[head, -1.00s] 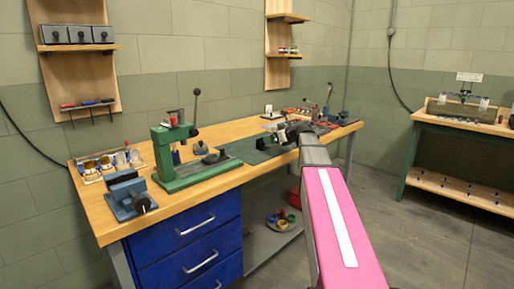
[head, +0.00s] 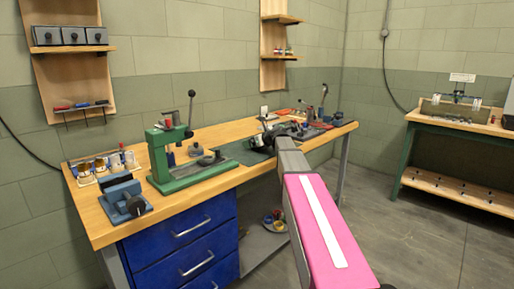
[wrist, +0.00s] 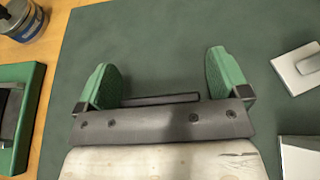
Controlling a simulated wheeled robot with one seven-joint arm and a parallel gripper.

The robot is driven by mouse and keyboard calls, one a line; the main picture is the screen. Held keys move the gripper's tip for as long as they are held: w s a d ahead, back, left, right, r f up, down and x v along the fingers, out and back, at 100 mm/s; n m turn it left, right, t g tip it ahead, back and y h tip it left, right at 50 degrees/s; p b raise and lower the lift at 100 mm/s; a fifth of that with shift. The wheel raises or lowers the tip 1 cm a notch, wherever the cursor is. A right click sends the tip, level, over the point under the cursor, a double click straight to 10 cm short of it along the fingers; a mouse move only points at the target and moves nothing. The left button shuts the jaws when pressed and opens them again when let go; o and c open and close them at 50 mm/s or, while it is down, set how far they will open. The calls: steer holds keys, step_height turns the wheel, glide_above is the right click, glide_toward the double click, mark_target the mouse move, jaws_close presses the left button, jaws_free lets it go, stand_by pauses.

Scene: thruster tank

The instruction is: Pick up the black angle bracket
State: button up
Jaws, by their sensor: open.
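In the wrist view a dark, narrow, straight-edged piece (wrist: 160,99), which looks like the black angle bracket, lies over the dark green mat (wrist: 150,30). It shows between the bases of my two green fingers, close to the palm plate, which may hide part of it. My gripper (wrist: 160,60) is open, one finger on each side of the piece, with bare mat between the fingertips. I cannot tell how high the fingers are above the mat. In the head view my gripper is small over the mat on the workbench, and the bracket cannot be made out.
In the wrist view a metal plate (wrist: 298,68) lies right of my right finger, with a pale block (wrist: 300,155) below it. A tin (wrist: 22,18) stands at the upper left. In the head view the green press (head: 172,165) and blue vise (head: 124,200) stand left of my arm.

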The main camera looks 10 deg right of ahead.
steer(key=c, duration=1)
